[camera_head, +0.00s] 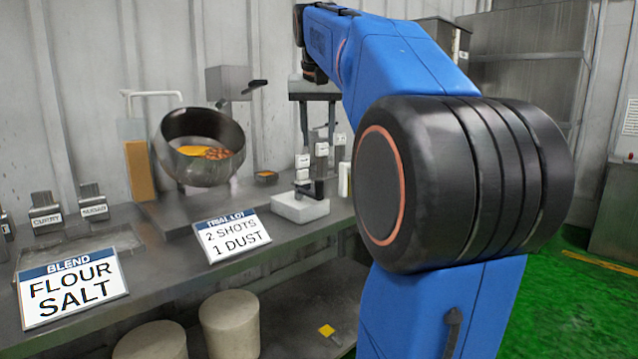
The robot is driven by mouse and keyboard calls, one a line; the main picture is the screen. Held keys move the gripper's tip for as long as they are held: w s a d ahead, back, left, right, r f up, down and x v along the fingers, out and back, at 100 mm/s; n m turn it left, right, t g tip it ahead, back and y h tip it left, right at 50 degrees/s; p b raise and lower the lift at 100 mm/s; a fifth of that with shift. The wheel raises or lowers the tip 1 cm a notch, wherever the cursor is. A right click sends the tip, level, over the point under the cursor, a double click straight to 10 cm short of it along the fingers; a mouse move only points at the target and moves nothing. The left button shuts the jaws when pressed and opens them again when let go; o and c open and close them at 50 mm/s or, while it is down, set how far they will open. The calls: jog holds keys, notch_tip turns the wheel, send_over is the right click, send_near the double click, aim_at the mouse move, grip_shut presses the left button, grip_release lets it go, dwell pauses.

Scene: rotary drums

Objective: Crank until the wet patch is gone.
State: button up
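A dark round drum (170,150) stands tilted on the bench with its open mouth facing me. Inside are an orange-yellow layer (192,150) and a cluster of brown lumps (217,153) at its right. I cannot tell which part, if any, is wet. A crank with a black handle (255,87) sticks out above and right of the drum, in front of a grey box (230,78). My blue arm fills the right and reaches back over the bench. Its dark wrist shows at the top, right of the crank; the gripper fingers are not visible.
Signs reading "FLOUR SALT" (72,289) and "2 SHOTS 1 DUST" (232,236) stand along the bench (180,265). Labelled curry (45,213) and sugar (93,207) containers are at left. A white tray (300,208) and a dispenser stand are right of the drum. Pale tubs (230,325) sit below.

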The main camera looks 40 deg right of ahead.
aim_at(319, 180)
jog(key=x, duration=1.5)
jog(key=shift+f, duration=0.15)
jog(key=shift+c, duration=0.4)
grip_shut()
